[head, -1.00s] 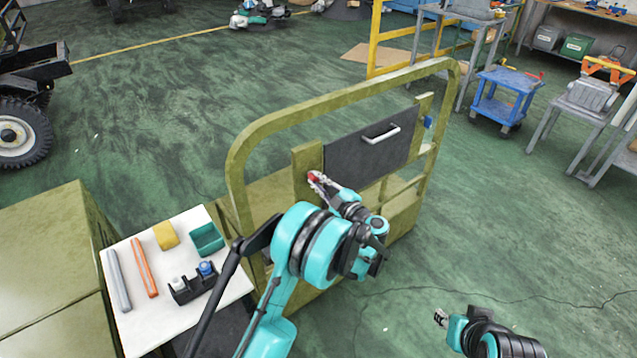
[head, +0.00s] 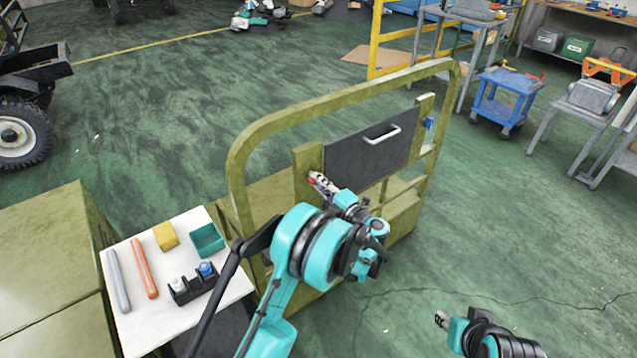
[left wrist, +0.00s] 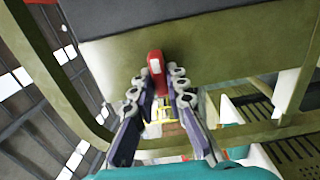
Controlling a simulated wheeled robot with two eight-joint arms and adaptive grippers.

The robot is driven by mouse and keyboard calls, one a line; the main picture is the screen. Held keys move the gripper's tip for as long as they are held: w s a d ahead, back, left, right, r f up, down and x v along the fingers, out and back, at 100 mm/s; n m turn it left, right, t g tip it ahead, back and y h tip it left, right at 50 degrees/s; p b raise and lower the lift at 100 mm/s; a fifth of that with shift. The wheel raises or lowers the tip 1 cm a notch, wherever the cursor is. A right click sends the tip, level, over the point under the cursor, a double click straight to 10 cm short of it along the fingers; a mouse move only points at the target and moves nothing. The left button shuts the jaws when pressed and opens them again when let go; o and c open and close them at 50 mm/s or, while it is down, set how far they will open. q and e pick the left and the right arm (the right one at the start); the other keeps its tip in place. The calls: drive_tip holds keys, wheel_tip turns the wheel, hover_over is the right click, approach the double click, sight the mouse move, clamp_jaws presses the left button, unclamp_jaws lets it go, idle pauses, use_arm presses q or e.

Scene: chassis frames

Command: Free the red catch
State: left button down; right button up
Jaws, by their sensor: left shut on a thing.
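The red catch (left wrist: 156,70) is on the olive post at the left edge of the dark panel (head: 368,147). In the left wrist view it stands between the fingertips of my left gripper (left wrist: 165,85). My left gripper (head: 318,183) is shut on the catch, and its fingers hide most of it in the head view. A blue catch (head: 429,122) is on the right post. My right gripper (head: 441,320) is low at the right, away from the frame; its fingers are too small to judge.
A blue cart (head: 502,100) stands at the right.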

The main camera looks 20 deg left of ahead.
idle(0.5)
use_arm(q)
drive_tip(key=c, duration=1.5)
unclamp_jaws()
drive_tip(key=shift+c, duration=0.2)
drive_tip(key=v, duration=1.2)
drive_tip(key=shift+s, duration=0.1)
